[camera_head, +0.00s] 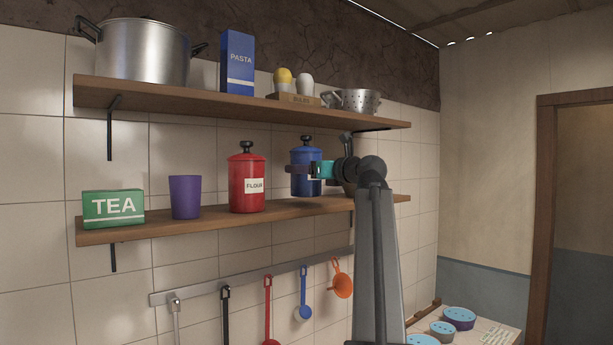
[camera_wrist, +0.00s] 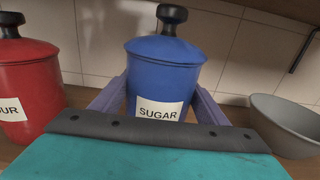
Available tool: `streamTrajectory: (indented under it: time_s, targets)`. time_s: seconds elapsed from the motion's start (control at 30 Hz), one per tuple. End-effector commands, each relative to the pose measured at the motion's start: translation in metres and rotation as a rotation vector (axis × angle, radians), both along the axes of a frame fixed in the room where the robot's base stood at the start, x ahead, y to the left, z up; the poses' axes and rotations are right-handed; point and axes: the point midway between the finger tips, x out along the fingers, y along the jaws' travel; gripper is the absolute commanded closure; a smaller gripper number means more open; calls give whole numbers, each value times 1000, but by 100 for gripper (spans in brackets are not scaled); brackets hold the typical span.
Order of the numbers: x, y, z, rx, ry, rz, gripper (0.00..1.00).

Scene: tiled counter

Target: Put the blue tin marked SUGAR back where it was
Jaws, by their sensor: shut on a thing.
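The blue tin (camera_head: 304,157) with a black knob lid is at the lower shelf (camera_head: 160,227), right of the red FLOUR tin (camera_head: 247,178). In the wrist view the blue tin (camera_wrist: 165,75) is upright and its white SUGAR label faces me. My gripper (camera_head: 308,171) reaches it from the right in the head view and is shut on it. In the wrist view its two purple fingers (camera_wrist: 158,98) flank the tin's sides. The tin's base is hidden in the wrist view. I cannot tell for sure whether it touches the shelf.
The red tin (camera_wrist: 28,85) stands close on the left in the wrist view, and a grey bowl (camera_wrist: 285,122) on the right. The upper shelf (camera_head: 220,99) hangs above. A purple cup (camera_head: 185,197) and a green TEA box (camera_head: 113,208) stand further left.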

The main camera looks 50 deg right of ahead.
Motion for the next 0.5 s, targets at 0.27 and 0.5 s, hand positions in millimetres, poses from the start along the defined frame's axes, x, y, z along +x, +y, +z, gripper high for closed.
streamTrajectory:
  time_s: [0.27, 0.5]
  targets:
    - [-1, 1, -18, 1, -3, 0, 71]
    - [0, 1, -21, -1, -3, 0, 71]
